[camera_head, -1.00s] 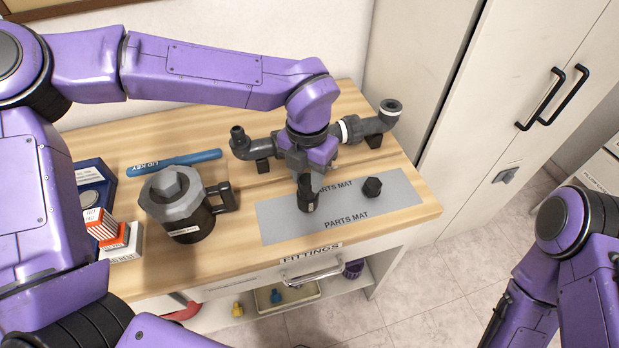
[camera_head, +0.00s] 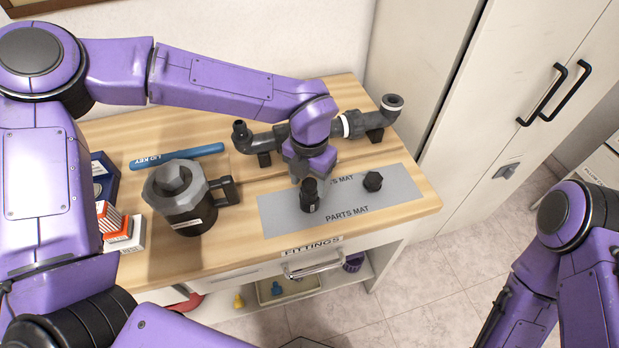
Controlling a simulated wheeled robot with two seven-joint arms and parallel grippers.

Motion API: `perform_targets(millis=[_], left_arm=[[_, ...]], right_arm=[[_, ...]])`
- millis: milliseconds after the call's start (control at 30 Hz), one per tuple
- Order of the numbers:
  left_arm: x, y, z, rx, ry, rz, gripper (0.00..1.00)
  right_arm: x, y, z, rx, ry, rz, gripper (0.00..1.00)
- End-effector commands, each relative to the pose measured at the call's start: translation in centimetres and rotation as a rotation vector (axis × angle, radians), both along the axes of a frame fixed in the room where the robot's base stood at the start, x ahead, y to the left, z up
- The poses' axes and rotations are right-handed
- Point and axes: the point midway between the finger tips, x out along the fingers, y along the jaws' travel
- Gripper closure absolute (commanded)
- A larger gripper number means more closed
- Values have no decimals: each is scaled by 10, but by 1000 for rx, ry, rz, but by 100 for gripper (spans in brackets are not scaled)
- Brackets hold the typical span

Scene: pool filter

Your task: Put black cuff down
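The black cuff (camera_head: 310,198), a short dark cylinder with a small pale label, is upright over the grey parts mat (camera_head: 283,217), toward its left end. Whether its base touches the mat is hard to tell. My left gripper (camera_head: 301,178) points down right at the cuff's upper part, from behind and above. Its fingertips are mostly hidden, so I cannot see whether they are closed on the cuff. My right arm (camera_head: 570,250) is at the right edge, away from the table; its gripper is out of view.
A small black fitting (camera_head: 373,181) sits on the mat's right half. A grey pipe assembly (camera_head: 268,141) lies behind. The dark filter housing (camera_head: 188,212), blue lid key (camera_head: 178,157) and small boxes (camera_head: 122,238) are to the left. The mat's front right part is clear.

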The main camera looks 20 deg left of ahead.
Motion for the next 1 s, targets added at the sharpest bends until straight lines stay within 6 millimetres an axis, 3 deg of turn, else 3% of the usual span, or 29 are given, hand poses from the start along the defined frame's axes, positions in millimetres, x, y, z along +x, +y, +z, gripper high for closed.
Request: perform_targets(millis=[167,600,767,1000], left_arm=[[1,0,9,0,-3,1,40],[1,0,109,0,-3,2,40],[0,0,123,0,-2,0,40],[0,0,124,0,0,0,40]], right_arm=[[0,0,1,0,0,0,57],[0,0,-9,0,0,0,57],[0,0,-9,0,0,0,57],[0,0,-9,0,0,0,57]])
